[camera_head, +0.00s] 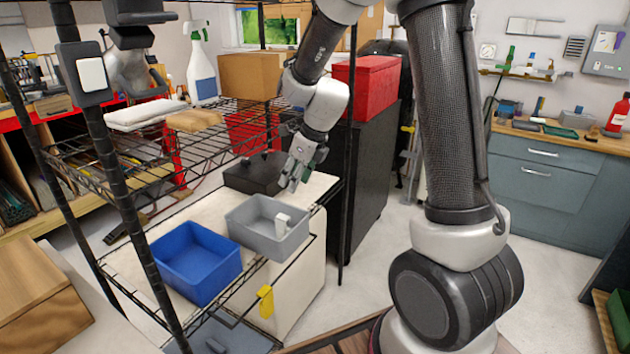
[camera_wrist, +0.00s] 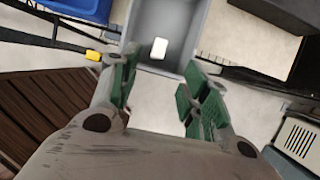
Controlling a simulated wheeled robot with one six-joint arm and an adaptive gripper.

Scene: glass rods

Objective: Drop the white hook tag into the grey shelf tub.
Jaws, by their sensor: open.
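The white hook tag (camera_head: 283,222) shows inside the outline of the grey shelf tub (camera_head: 245,236), near its right end. In the wrist view the tag (camera_wrist: 159,48) is a small pale block against the inside of the tub (camera_wrist: 194,22). I cannot tell whether it rests on the tub floor. My gripper (camera_head: 294,178) is behind and above the tub's right end in the head view. In the wrist view its green-padded fingers (camera_wrist: 160,72) are spread apart, with nothing held between them; the tag shows beyond the fingertips.
A blue tub (camera_head: 195,262) stands left of the grey one on the wire rack's lower shelf. A dark box (camera_head: 255,174) sits behind. A yellow tag (camera_head: 266,302) hangs at the shelf's front edge. Rack posts and the upper wire shelf (camera_head: 215,125) stand close to my arm.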

